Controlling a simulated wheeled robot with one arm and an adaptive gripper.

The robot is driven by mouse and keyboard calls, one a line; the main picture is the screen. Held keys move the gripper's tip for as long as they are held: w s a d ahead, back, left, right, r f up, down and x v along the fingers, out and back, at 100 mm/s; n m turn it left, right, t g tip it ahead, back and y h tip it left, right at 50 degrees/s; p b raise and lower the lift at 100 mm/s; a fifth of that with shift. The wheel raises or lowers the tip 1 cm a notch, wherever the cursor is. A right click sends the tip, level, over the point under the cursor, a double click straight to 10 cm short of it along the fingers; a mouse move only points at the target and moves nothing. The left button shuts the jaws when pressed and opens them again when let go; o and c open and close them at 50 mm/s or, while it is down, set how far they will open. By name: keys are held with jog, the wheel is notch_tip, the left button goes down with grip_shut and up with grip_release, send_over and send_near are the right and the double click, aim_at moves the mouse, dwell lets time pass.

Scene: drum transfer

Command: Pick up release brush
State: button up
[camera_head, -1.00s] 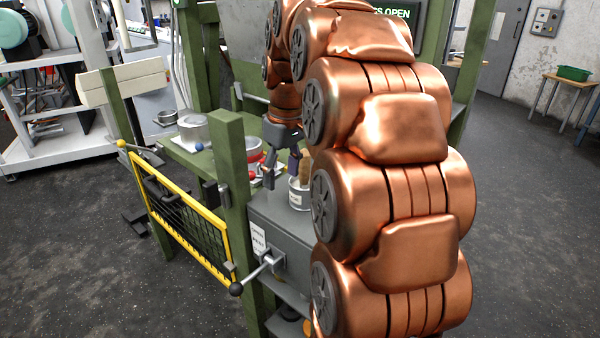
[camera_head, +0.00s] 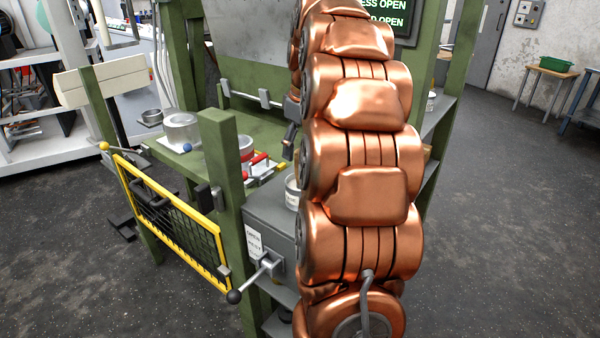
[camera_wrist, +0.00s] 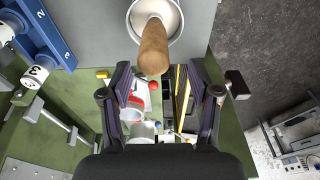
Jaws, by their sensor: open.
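The release brush (camera_wrist: 153,45) shows in the wrist view as a wooden handle standing in a round metal tin (camera_wrist: 178,28). Its bristles are not visible. The handle's end points toward the space between my fingers. My gripper (camera_wrist: 158,82) is open and empty, with one dark finger on each side and the brush handle just beyond the fingertips. In the head view the left part of the tin (camera_head: 292,190) shows on a grey cabinet, while my copper arm hides the brush and most of my gripper (camera_head: 288,145).
The grey cabinet (camera_head: 270,213) stands beside a green press frame (camera_head: 222,165). A yellow-edged mesh guard (camera_head: 172,222) is at the left. A blue numbered rack (camera_wrist: 38,35) lies at the upper left of the wrist view. Dark floor is open at the right.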

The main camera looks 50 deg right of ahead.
aim_at(300, 163)
jog(key=shift+s+d+f+p, duration=0.1)
jog(key=shift+f+p, duration=0.1)
jog(key=shift+f, duration=0.45)
jog(key=shift+w+d+f+p, duration=0.1)
jog(key=shift+d+f+p, duration=0.1)
jog(key=shift+f, duration=0.4)
jog(key=shift+s+d+f+p, duration=0.1)
jog(key=shift+f+p, duration=0.1)
jog(key=shift+f, duration=1.2)
grip_shut()
